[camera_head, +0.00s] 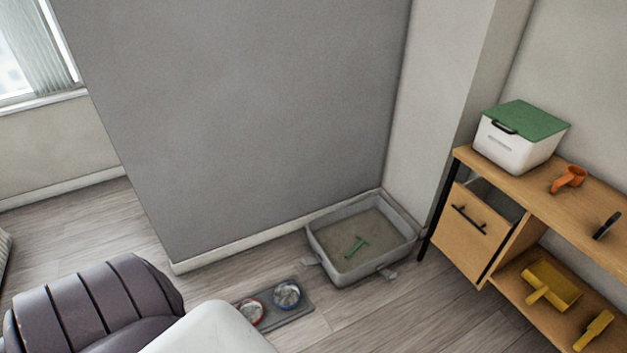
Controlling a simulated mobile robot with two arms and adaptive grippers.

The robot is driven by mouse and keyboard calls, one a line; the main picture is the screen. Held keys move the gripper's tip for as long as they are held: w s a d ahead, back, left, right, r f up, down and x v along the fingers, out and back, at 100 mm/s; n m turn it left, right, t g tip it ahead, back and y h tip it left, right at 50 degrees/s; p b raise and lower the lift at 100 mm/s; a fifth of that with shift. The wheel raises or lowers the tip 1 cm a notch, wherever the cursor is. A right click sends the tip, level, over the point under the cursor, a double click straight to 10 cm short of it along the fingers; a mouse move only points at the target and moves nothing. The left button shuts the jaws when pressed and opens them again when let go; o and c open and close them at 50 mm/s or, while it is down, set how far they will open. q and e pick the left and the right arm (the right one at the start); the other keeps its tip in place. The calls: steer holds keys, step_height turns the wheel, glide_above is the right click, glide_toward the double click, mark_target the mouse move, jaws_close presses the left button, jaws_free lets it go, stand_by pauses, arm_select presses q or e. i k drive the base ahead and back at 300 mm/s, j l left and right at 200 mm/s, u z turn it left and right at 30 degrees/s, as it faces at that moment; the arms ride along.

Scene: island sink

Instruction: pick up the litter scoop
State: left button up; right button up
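An orange scoop-like tool (568,179) with a rounded cup lies on top of the wooden shelf unit (520,188) at the right. I cannot tell for sure which of the two is the litter scoop. Neither of my grippers shows in the head view.
A white bin with a green lid (519,138) and a dark tool (607,225) sit on the unit. Yellow tools (550,286) lie on its lower shelf. A bowl tray (296,313) is beside the litter box. A dark ribbed form (95,306) fills the lower left.

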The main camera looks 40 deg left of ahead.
mark_target(359, 244)
steer(key=u, duration=0.9)
steer(key=i+l, duration=0.15)
steer(key=i, duration=0.15)
steer(key=i+l+u, duration=0.1)
steer(key=i, duration=0.2)
